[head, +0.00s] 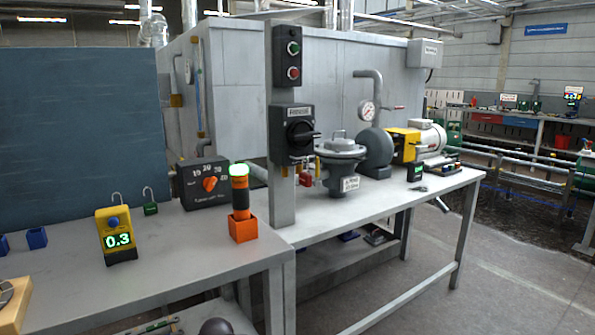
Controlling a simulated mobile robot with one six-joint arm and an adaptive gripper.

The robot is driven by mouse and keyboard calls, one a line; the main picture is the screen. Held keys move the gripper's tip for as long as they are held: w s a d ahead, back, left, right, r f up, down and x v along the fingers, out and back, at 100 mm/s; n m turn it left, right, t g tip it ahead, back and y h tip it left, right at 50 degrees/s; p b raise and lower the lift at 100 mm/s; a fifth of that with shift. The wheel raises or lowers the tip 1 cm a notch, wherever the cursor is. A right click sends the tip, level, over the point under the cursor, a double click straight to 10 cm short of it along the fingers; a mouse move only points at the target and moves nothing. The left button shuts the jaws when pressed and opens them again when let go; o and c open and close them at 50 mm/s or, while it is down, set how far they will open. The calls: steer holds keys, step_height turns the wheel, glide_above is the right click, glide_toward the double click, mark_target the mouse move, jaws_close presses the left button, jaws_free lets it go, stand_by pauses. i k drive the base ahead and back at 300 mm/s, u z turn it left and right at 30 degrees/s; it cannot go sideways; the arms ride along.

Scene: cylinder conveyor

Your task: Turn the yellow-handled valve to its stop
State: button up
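I cannot clearly make out a yellow-handled valve. A small red-handled fitting (306,180) sits beside the grey post, left of the grey domed regulator (341,165). Small yellow bits show near it, too small to identify. A brass-yellow fitting (176,100) is on the pipework on the grey cabinet behind. My gripper is not in view.
The near bench (180,275) holds a yellow meter reading 0.3 (116,238), a black dial box (202,183) and an orange-black lamp (240,190). A grey post (282,205) carries a rotary switch (298,135). A motor (424,135) stands on the farther bench. Floor at right is clear.

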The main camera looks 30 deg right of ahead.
mark_target(317, 183)
steer(key=u, duration=0.7)
steer(key=k, duration=0.75)
steer(key=z, duration=1.75)
steer(key=i, duration=0.7)
